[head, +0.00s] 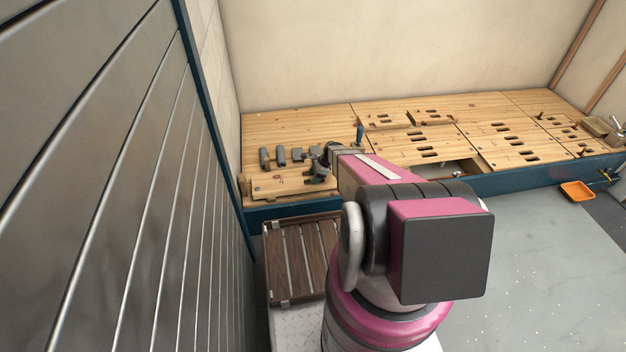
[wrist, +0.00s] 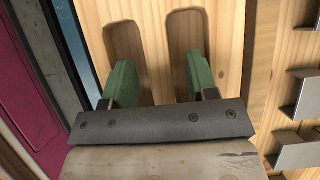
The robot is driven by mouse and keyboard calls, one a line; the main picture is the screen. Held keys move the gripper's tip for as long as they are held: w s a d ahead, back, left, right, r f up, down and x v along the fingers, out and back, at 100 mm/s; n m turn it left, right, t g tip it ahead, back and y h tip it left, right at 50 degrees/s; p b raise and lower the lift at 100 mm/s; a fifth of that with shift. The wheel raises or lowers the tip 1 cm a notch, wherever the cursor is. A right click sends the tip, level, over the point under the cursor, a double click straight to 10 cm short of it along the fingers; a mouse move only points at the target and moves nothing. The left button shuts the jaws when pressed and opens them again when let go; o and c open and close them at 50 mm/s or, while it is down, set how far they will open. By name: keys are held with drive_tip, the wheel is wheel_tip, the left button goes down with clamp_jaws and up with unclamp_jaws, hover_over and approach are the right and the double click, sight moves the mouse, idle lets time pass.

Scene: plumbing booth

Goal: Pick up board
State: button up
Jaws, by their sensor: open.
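A light wooden board (head: 276,186) lies at the left front of the bench in the head view. In the wrist view the board (wrist: 157,40) fills the middle, with two oblong slots in it. My gripper (head: 318,172) is over the board's right part in the head view. In the wrist view my gripper (wrist: 160,82) has its two green fingers apart, one lined up with each slot and bare wood between them. Nothing is held. I cannot tell whether the fingertips are inside the slots or just above them.
Several grey metal blocks (head: 281,156) stand behind the board. More slotted boards (head: 418,144) cover the bench to the right, with an opening among them. A slatted wooden crate (head: 300,260) is below the bench front. A grey slatted wall (head: 120,180) closes the left side.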

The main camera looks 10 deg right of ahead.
drive_tip(key=shift+f, duration=0.25)
idle(0.4)
clamp_jaws()
